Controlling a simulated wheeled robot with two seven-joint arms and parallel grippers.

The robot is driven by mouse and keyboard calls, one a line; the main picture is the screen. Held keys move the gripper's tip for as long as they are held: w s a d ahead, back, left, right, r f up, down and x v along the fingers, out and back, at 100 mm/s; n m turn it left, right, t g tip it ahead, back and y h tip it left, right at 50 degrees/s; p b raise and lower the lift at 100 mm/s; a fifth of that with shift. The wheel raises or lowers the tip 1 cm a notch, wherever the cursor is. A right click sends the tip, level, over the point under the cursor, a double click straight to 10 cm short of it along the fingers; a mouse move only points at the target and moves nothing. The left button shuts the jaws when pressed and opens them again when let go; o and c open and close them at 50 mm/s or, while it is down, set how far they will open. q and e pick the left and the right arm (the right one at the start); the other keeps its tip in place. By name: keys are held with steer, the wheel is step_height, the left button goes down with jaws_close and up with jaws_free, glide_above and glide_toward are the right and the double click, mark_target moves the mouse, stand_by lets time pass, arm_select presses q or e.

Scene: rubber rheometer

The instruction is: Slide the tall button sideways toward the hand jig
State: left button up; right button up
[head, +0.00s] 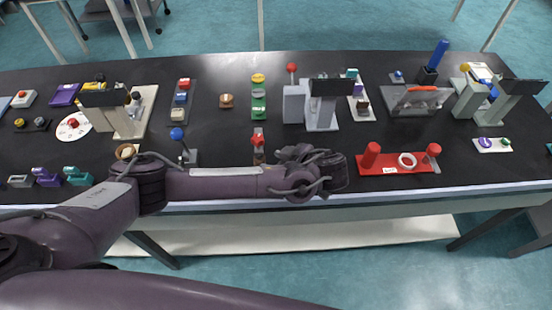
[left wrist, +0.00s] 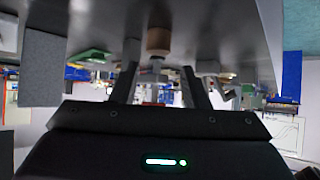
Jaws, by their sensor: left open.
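The tall red cylinder (head: 370,155), which looks like the tall button, stands upright at the left end of a red plate (head: 388,168). A white ring (head: 407,160) and a shorter red-topped post (head: 433,150) are on the same plate. I cannot tell which thing is the hand jig. My left gripper (head: 333,172) is just left of the red plate, apart from the cylinder, at the table's front edge. In the left wrist view its two fingers (left wrist: 160,88) are spread with nothing held between them. My right gripper is not in view.
A red-knobbed lever (head: 257,143) and a blue-knobbed lever (head: 178,136) stand behind my left arm. Grey machines (head: 320,105) are further back. A round brown knob (left wrist: 159,40) shows beyond the fingers in the wrist view.

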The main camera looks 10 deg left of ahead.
mark_target(262, 159)
arm_select(q)
steer(key=b+x, duration=0.1)
steer(key=x, duration=0.1)
steer(key=shift+w+a+f, duration=0.1)
steer(key=shift+w+f, duration=0.1)
steer(key=shift+f, duration=0.15)
steer(key=p+x, duration=0.1)
steer(key=x, duration=0.3)
steer(key=shift+a, duration=0.25)
steer(key=shift+w+a+f+p, duration=0.2)
steer(key=shift+w+f+p, duration=0.05)
steer(key=shift+p, duration=0.05)
steer(key=c, duration=0.7)
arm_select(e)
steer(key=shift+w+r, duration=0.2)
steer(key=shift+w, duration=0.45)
arm_select(q)
steer(key=shift+w, duration=0.1)
